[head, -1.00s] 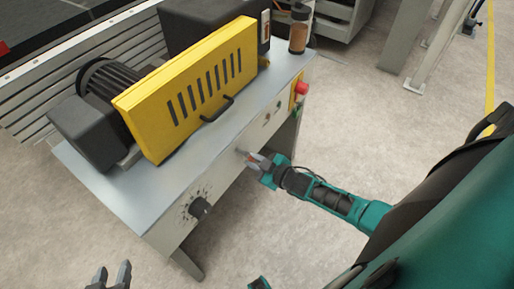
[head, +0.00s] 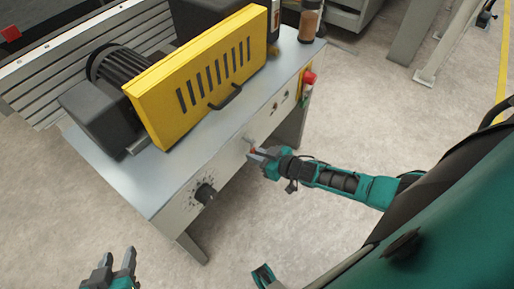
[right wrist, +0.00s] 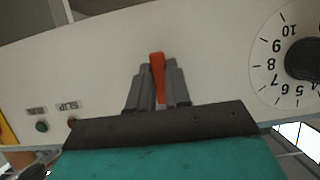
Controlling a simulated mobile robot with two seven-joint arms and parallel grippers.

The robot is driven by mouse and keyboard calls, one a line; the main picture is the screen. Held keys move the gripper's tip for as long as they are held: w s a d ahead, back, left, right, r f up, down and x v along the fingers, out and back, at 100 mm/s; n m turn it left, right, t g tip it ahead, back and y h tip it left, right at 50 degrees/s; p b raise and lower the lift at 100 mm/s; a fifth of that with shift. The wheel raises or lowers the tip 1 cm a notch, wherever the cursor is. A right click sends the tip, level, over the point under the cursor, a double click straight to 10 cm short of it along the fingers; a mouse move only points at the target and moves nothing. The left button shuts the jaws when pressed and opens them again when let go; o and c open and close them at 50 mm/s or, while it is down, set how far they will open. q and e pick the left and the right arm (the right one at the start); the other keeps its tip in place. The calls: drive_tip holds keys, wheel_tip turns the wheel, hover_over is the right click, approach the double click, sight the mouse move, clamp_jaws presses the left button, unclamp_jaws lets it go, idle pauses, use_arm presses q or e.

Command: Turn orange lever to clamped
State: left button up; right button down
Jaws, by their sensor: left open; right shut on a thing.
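The orange lever (right wrist: 157,66) is on the machine's pale front panel. In the right wrist view it stands between the two fingers of my right gripper (right wrist: 157,85), which is shut on it. In the head view my right gripper (head: 256,153) is at the panel's middle, and only a small bit of the lever (head: 253,149) shows there. My left gripper (head: 117,262) is open and empty at the bottom left, over the floor and apart from the machine.
A black dial (right wrist: 303,60) with numbers sits beside the lever; it also shows in the head view (head: 205,193). Small buttons (right wrist: 42,126) are on its other side. A yellow slotted guard (head: 200,80) and a red knob (head: 310,77) are on the machine. The floor in front is clear.

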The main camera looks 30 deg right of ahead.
drive_tip(key=shift+w+r, duration=0.1)
drive_tip(key=c, duration=1.3)
unclamp_jaws()
use_arm(q)
drive_tip(key=shift+r, duration=0.15)
use_arm(e)
drive_tip(key=shift+o, duration=1.2)
use_arm(q)
drive_tip(key=r+p, duration=0.1)
drive_tip(key=p, duration=0.1)
drive_tip(key=a+p, duration=0.1)
drive_tip(key=shift+s+a+r+y+p, duration=0.2)
drive_tip(key=shift+s+r+y+p, duration=0.1)
drive_tip(key=shift+s+r+p, duration=0.1)
use_arm(e)
drive_tip(key=v, duration=1.3)
use_arm(q)
drive_tip(key=shift+d, duration=0.15)
